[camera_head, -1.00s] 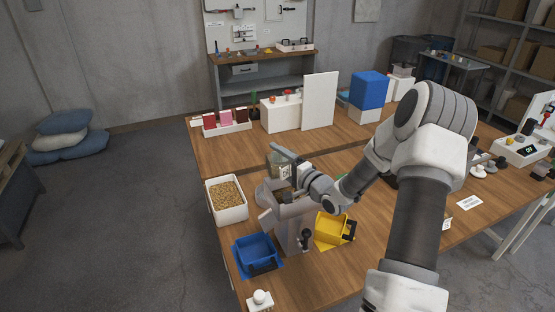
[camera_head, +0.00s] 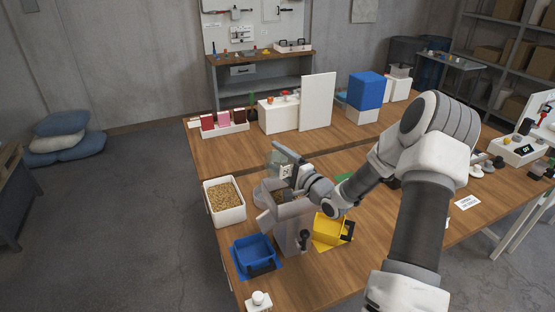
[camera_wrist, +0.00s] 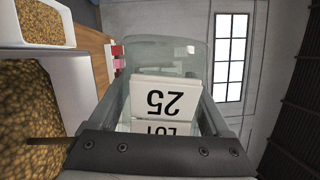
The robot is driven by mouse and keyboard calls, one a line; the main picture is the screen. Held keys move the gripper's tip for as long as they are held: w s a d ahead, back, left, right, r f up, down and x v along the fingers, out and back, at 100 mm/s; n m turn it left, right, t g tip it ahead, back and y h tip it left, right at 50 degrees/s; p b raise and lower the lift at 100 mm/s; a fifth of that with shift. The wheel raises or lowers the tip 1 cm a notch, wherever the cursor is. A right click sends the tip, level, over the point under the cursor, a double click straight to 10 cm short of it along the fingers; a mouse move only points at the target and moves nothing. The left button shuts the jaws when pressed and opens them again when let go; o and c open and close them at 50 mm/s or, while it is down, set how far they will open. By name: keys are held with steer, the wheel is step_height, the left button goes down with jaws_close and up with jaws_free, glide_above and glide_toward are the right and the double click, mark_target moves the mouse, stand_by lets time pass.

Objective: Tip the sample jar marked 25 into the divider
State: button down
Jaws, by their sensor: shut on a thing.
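My gripper (camera_head: 283,164) is shut on a clear sample jar (camera_head: 273,162) above the divider. In the wrist view the jar (camera_wrist: 165,55) sits between the two fingers, its label reading 25 upside down. The jar is tipped over, and its visible walls look clear with no grain behind them. The divider (camera_head: 291,232) is a grey hopper body with a dark handle on its front. Brown grain (camera_wrist: 35,120) fills the lower left of the wrist view close to the jar, apparently in the divider's hopper. The jar's mouth is not clearly seen.
A white bin (camera_head: 239,216) of grain stands left of the divider. A blue tray (camera_head: 254,252) and a yellow tray (camera_head: 329,230) sit at its left and right front. A white panel (camera_head: 317,102) and white box (camera_head: 277,117) stand behind. Table is clear behind the jar.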

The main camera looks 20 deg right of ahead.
steer(key=shift+d+r+m, duration=0.15)
steer(key=shift+d+m, duration=0.05)
steer(key=shift+m, duration=0.3)
steer(key=shift+t, duration=0.3)
steer(key=shift+d+r+m, duration=0.2)
steer(key=shift+m, duration=0.4)
steer(key=shift+d+r+m+t, duration=0.15)
steer(key=shift+d+m+t, duration=0.2)
steer(key=shift+m, duration=0.35)
steer(key=shift+d+r+m+t, duration=0.15)
steer(key=shift+m+t, duration=0.1)
steer(key=shift+m, duration=0.35)
stand_by(0.3)
